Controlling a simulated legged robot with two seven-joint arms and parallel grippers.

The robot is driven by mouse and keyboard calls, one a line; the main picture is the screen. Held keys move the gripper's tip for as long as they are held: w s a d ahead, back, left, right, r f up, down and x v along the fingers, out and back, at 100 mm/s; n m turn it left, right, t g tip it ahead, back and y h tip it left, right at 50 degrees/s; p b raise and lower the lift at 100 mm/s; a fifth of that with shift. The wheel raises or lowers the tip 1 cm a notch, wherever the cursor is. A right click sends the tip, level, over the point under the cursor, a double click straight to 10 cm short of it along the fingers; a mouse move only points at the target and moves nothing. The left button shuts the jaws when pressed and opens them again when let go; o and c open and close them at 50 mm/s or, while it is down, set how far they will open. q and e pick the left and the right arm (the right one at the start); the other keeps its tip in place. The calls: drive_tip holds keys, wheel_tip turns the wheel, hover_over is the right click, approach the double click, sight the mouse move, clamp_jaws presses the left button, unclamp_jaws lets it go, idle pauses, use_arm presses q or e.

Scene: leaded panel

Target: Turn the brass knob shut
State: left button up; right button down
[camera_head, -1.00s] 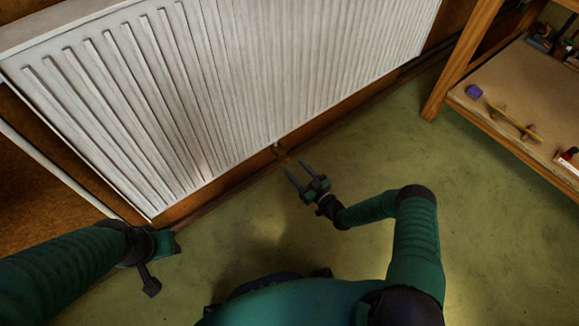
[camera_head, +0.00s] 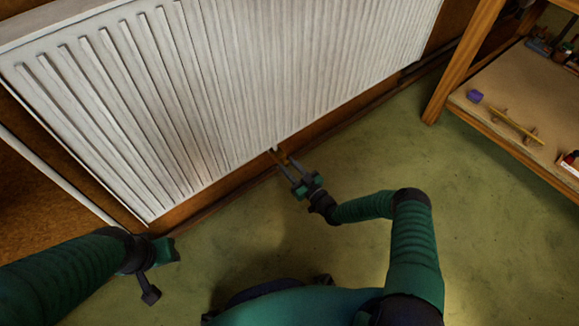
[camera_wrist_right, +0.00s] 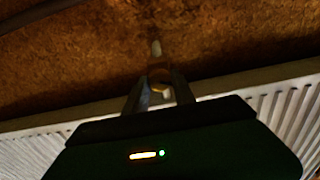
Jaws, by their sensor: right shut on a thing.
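The brass knob (camera_wrist_right: 160,77) is small and sits between the two fingers of my right gripper (camera_wrist_right: 158,92) in the wrist view. A pale stub stands just beyond it. In the head view my right gripper (camera_head: 283,157) reaches the lower edge of the white radiator, and its fingers are shut on the knob, which they mostly hide there. How far the knob is turned cannot be told. My left gripper (camera_head: 158,270) hangs at the lower left over the floor, away from the knob; its finger opening is not clear.
The white radiator (camera_head: 215,85) fills the upper left, with a brown wall strip (camera_head: 215,190) below it. A wooden shelf (camera_head: 515,110) with a purple item (camera_head: 475,96) and small tools stands at the right. The green floor (camera_head: 350,150) between is clear.

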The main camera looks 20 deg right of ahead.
drive_tip(key=shift+f+m+b, duration=0.1)
drive_tip(key=shift+m+b, duration=0.2)
drive_tip(key=shift+m, duration=0.1)
drive_tip(key=shift+d+f+m+b, duration=0.15)
drive_tip(key=shift+m+b, duration=1.6)
drive_tip(key=shift+m, duration=3.45)
drive_tip(key=shift+f+m+b, duration=0.1)
drive_tip(key=shift+m+b, duration=1.7)
drive_tip(key=shift+m, duration=3.4)
drive_tip(key=shift+d+f+m+b, duration=0.15)
drive_tip(key=shift+m+b, duration=1.6)
drive_tip(key=shift+m, duration=3.45)
drive_tip(key=shift+a, duration=0.15)
drive_tip(key=c, duration=1.1)
unclamp_jaws()
drive_tip(key=shift+r, duration=0.1)
